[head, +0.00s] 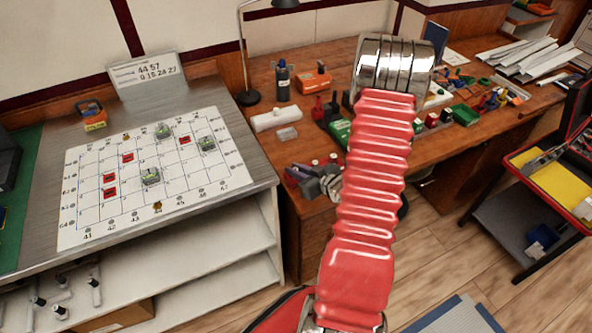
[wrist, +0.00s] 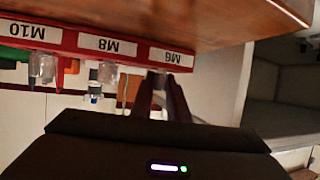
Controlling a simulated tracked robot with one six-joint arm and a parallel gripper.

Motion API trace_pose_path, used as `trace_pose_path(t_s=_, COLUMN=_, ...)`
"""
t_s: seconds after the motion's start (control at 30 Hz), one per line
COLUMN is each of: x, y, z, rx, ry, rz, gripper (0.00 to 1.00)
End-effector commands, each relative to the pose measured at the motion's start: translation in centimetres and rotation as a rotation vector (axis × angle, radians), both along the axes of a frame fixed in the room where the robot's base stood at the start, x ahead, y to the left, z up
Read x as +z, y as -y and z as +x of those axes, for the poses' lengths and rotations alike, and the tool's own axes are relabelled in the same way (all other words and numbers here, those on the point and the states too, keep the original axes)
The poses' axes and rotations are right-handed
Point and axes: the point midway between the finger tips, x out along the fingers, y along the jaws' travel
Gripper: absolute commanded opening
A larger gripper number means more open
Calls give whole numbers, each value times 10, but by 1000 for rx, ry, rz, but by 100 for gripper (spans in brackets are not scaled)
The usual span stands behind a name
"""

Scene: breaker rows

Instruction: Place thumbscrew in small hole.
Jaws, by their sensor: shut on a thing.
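In the wrist view, a red rack (wrist: 70,38) carries upside-down labels M10, M8 and M6. My gripper (wrist: 163,84) is at the M6 end, its dark fingers close together on a small grey piece. This seems to be the thumbscrew (wrist: 158,80), mostly hidden by the fingers. The hole itself is not visible, and I cannot tell whether the thumbscrew is in it. In the head view my gripper (head: 328,183) is low at the front edge of the wooden desk, and the thumbscrew cannot be made out.
Clear fittings (wrist: 42,68) show by the M10 and M8 labels. The wooden desk (head: 300,145) holds a lamp, a dark bottle (head: 283,82) and an orange box (head: 313,80). A metal bench with a white grid sheet (head: 95,205) stands at left. A red-edged cart (head: 555,165) is at right.

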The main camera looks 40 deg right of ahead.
Motion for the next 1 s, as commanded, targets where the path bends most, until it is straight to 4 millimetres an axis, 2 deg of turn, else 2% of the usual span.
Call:
trace_pose_path(t_s=0.1, x=-6, y=0, z=-1, rx=-1, ry=-8, rz=2, gripper=0)
trace_pose_path(t_s=0.13, x=-6, y=0, z=-1, rx=-1, ry=-8, rz=2, gripper=16)
trace_pose_path(t_s=0.4, x=-8, y=-2, z=-2, rx=1, ry=-15, rz=5, gripper=33)
trace_pose_path(t_s=0.77, x=-10, y=-6, z=-3, rx=6, ry=-18, rz=10, gripper=33)
trace_pose_path(t_s=1.0, x=-3, y=-5, z=-5, rx=5, ry=-18, rz=9, gripper=33)
